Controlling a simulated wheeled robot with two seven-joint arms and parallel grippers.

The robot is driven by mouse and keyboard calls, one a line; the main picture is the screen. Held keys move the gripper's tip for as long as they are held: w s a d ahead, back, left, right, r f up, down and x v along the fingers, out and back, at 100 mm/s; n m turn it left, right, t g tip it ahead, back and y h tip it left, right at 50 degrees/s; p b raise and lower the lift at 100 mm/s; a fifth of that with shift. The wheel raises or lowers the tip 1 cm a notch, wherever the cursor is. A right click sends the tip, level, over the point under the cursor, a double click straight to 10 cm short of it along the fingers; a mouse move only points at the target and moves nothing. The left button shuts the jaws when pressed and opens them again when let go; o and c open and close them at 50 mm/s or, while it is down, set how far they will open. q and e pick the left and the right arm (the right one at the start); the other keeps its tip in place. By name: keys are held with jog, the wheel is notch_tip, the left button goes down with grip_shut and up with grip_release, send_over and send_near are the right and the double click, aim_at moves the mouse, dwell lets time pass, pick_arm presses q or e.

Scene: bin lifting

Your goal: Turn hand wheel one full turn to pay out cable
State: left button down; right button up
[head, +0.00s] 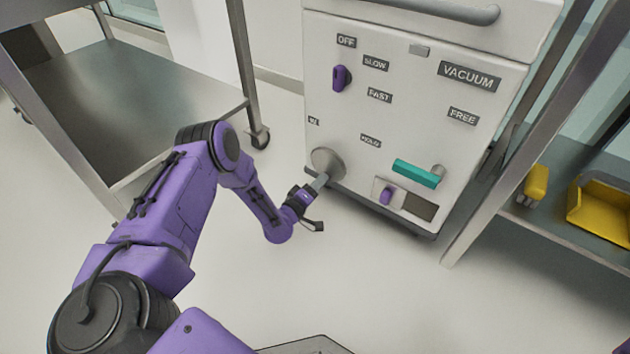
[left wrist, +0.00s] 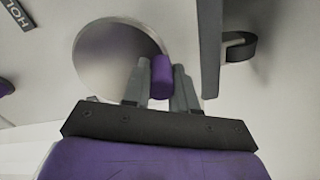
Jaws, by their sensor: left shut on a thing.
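The hand wheel (head: 327,163) is a round grey metal disc low on the left of the white cabinet's front. It also shows in the left wrist view (left wrist: 105,60), with a short purple handle (left wrist: 161,77) near its rim. In the left wrist view my left gripper's fingers (left wrist: 160,85) are shut on the purple handle, one on each side. The handle is hidden behind the gripper in the head view. No cable is visible. My right gripper is not in view.
The white cabinet (head: 400,60) carries a purple knob (head: 341,78), a teal lever (head: 415,174) and a small purple switch (head: 388,195). A metal cart (head: 150,90) stands at left. The floor between is clear.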

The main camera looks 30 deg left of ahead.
aim_at(334, 180)
pick_arm(q)
jog(key=n, duration=0.1)
jog(key=d+n, duration=0.1)
jog(key=n, duration=0.1)
jog(key=shift+s+d+n, duration=0.1)
jog(key=shift+d+n, duration=0.15)
jog(key=shift+n, duration=0.15)
jog(key=shift+d+r+n+p, duration=0.2)
jog(key=shift+d+n, duration=0.2)
jog(key=shift+n, duration=0.7)
jog(key=shift+d+r+n+p, duration=0.2)
jog(key=shift+d+n, duration=0.2)
jog(key=shift+n, duration=0.7)
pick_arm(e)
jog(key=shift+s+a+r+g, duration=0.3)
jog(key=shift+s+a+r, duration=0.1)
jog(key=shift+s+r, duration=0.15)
pick_arm(q)
jog(key=c, duration=0.9)
grip_release()
jog(key=shift+d+r, duration=0.1)
